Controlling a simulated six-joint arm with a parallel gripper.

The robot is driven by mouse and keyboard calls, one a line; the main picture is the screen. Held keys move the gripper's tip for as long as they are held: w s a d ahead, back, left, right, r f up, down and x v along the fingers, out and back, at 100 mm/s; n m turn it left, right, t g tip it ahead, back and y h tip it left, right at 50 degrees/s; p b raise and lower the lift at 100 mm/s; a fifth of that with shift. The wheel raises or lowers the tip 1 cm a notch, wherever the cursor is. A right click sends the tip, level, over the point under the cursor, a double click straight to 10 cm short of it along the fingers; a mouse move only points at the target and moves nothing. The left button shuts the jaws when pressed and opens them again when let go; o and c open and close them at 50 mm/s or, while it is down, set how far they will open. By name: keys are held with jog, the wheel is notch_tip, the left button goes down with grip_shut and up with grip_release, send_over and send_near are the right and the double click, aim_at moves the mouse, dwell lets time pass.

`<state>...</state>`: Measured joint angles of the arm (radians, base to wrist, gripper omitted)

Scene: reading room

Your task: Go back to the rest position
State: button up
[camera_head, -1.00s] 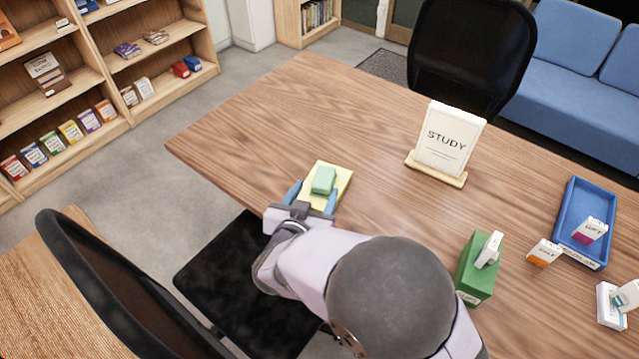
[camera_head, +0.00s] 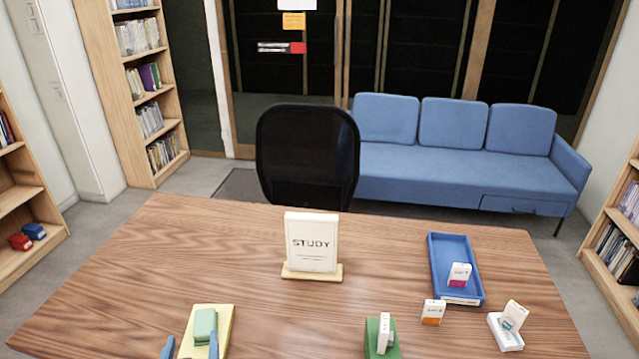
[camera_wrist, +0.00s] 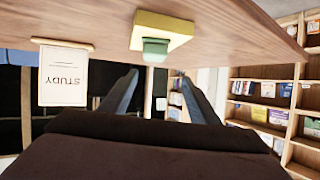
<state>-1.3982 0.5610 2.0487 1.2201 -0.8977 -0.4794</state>
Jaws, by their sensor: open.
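My gripper (camera_head: 191,347) shows at the bottom edge of the head view, only its two blue fingertips in frame. They stand apart with nothing between them. In the wrist view my gripper (camera_wrist: 160,92) is also open and empty. A yellow pad (camera_head: 222,322) lies on the wooden table with a green block (camera_head: 205,325) on top. The right fingertip overlaps the pad in the picture. The wrist view is upside down and shows the yellow pad (camera_wrist: 180,30) and green block (camera_wrist: 155,50) beyond the fingertips, apart from them. The rest of my arm is out of the head view.
A STUDY sign (camera_head: 312,243) stands mid-table. To the right are a green box (camera_head: 372,338), an orange-marked small box (camera_head: 433,312), a blue tray (camera_head: 440,250) holding another small box, and a white block stack (camera_head: 508,330). A black chair (camera_head: 308,150) stands behind the table.

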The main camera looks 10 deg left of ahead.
jog(key=w+a+r+g+y, duration=0.1)
jog(key=w+r+g+y, duration=0.15)
jog(key=w+r, duration=0.2)
jog(key=w+d+r+n+g+h+p, duration=0.1)
jog(key=w+d+r+g+p, duration=0.2)
jog(key=d, duration=0.4)
jog(key=w+d+r+m+h, duration=0.1)
jog(key=w+d+h, duration=0.15)
jog(key=d, duration=0.75)
jog(key=w+d+m+h, duration=0.1)
jog(key=d+h, duration=0.2)
jog(key=d, duration=0.8)
jog(key=w+d+r+h, duration=0.1)
jog(key=w+d+h, duration=0.15)
jog(key=d, duration=0.75)
jog(key=s+d+r+m+g+h+p, duration=0.1)
jog(key=s+d+m+g+h+p, duration=0.3)
jog(key=d, duration=0.8)
jog(key=s+a+f+g+y+p, duration=0.2)
jog(key=s+f+y+p, duration=0.1)
jog(key=s, duration=1.1)
jog(key=shift+s+f+y+p, duration=0.2)
jog(key=shift+s+y+p, duration=0.05)
jog(key=shift+y+p, duration=0.55)
